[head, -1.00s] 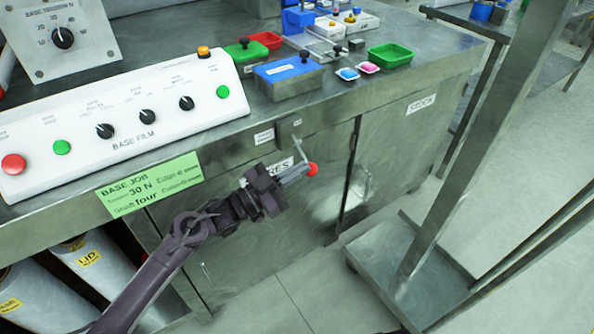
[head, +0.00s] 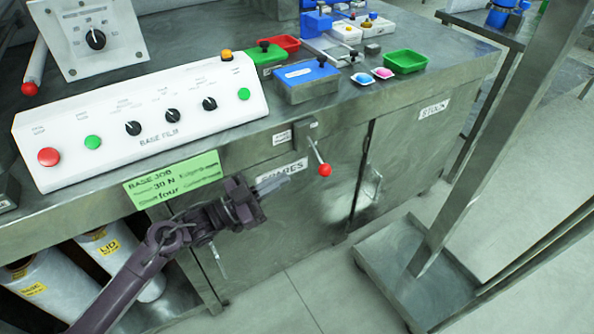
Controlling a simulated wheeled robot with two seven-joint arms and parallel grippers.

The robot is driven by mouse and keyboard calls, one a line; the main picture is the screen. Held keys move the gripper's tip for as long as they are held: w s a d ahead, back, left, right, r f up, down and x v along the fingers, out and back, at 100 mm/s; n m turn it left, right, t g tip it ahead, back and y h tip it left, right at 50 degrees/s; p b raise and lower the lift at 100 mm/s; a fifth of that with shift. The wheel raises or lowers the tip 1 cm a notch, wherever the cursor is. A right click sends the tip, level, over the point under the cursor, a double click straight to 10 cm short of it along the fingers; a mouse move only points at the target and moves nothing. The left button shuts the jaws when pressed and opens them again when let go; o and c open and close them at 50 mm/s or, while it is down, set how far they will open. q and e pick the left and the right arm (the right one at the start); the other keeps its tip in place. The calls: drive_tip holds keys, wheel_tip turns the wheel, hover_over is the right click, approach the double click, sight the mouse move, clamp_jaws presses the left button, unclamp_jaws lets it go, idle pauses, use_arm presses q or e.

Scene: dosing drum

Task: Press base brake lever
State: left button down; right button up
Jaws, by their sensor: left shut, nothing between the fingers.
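The brake lever (head: 319,155) hangs from a small bracket under the front edge of the steel bench in the head view. It is a thin rod slanting down to the right, with a red ball knob (head: 325,170) at its end. My left gripper (head: 284,180) is in front of the cabinet doors, left of the knob and a little lower in the picture. Its fingers are together and empty, pointing right, with a visible gap to the knob. The gripper covers part of the SPARES label (head: 296,166). My right gripper is not in view.
A white control panel (head: 150,125) with knobs and buttons stands on the bench. A green job card (head: 172,179) hangs at its front edge. White rolls (head: 105,246) sit below left. A metal stand (head: 400,255) is at the right. The floor between is clear.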

use_arm(q)
drive_tip(key=shift+v, duration=1.15)
drive_tip(key=shift+s, duration=0.1)
